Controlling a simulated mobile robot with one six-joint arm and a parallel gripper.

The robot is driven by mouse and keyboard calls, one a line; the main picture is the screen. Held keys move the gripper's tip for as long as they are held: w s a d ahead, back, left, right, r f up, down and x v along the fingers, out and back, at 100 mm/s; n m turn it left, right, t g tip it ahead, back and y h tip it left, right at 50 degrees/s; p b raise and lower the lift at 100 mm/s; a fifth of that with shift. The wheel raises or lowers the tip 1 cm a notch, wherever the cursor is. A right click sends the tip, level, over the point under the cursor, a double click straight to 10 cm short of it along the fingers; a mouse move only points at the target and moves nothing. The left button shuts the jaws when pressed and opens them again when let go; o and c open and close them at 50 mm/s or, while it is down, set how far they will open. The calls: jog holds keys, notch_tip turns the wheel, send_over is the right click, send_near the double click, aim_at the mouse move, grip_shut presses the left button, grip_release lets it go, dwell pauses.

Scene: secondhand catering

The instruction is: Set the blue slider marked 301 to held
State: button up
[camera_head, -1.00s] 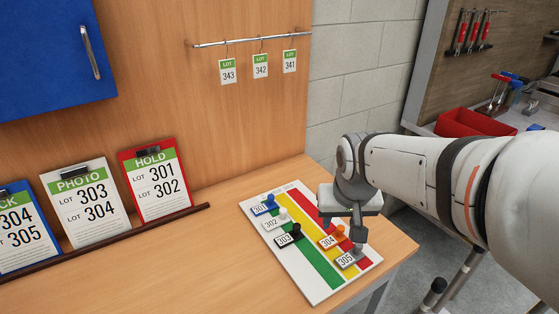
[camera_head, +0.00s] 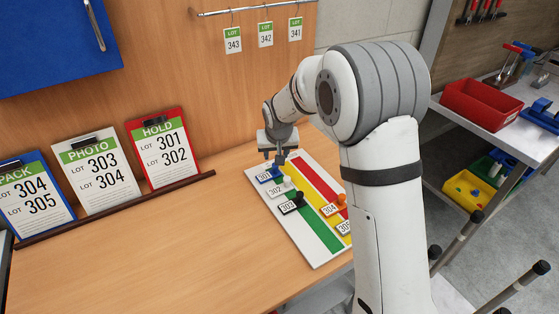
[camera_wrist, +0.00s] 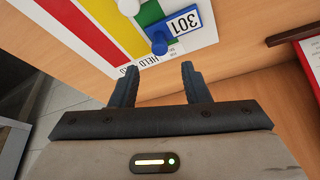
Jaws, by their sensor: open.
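The blue slider marked 301 (camera_head: 269,176) sits at the far left end of the striped board (camera_head: 315,246), by the green stripe. In the wrist view the slider's blue plate and round knob (camera_wrist: 159,43) show clearly, beyond the fingertips and apart from them. The word HELD (camera_wrist: 140,60) is printed on the board's edge near the red and yellow stripe ends. My gripper (camera_head: 281,157) is just above and behind the slider in the head view. In the wrist view my gripper (camera_wrist: 157,72) is open, with nothing between its fingers.
Sliders 302 (camera_head: 280,188), 303 (camera_head: 290,207), 304 (camera_head: 332,208) and 305 (camera_head: 344,227) share the board. A red HOLD clipboard (camera_head: 162,149) listing 301 and 302 leans on the wall at left. The front left tabletop (camera_head: 180,265) is clear. Tags hang above.

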jog(key=p, duration=0.1)
send_over(269, 172)
jog(key=d, duration=0.2)
jog(key=shift+s+d+f, duration=0.1)
jog(key=shift+s+f, duration=0.1)
jog(key=shift+f, duration=1.25)
jog(key=shift+s+d+f, duration=0.1)
jog(key=shift+s+f, duration=0.05)
jog(key=shift+f, duration=1.25)
jog(key=shift+c, duration=0.4)
grip_shut()
